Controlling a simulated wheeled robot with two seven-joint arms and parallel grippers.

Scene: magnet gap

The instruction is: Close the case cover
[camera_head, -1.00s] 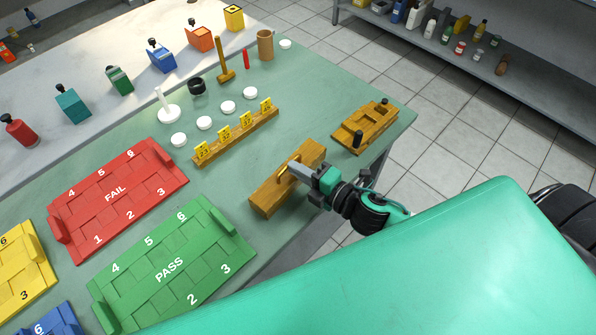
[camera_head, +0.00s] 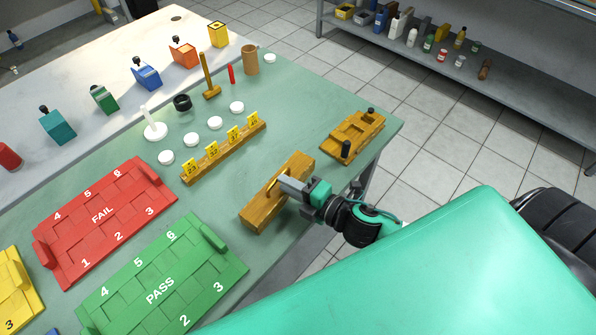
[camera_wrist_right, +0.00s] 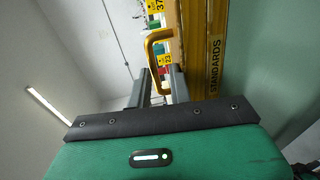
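The case is a long wooden box (camera_head: 255,212) near the right edge of the green tabletop. A brass-coloured handle (camera_head: 272,183) stands on it. In the wrist view the case is a yellow-brown strip (camera_wrist_right: 212,25) lettered STANDARDS, with the handle (camera_wrist_right: 149,48) projecting from it. My right gripper (camera_head: 284,184) is at the handle. In the wrist view its two fingers (camera_wrist_right: 158,88) are apart, with the handle's bar between them and a gap showing. The cover's seam is not clear, so I cannot tell how far it is open. My left gripper is not in view.
A wooden fixture (camera_head: 355,135) with dark knobs stands behind the case to the right. A numbered wooden rack (camera_head: 225,152) lies to the left. The green PASS tray (camera_head: 165,275) and red FAIL tray (camera_head: 105,220) fill the left. Bare tabletop lies between rack and fixture.

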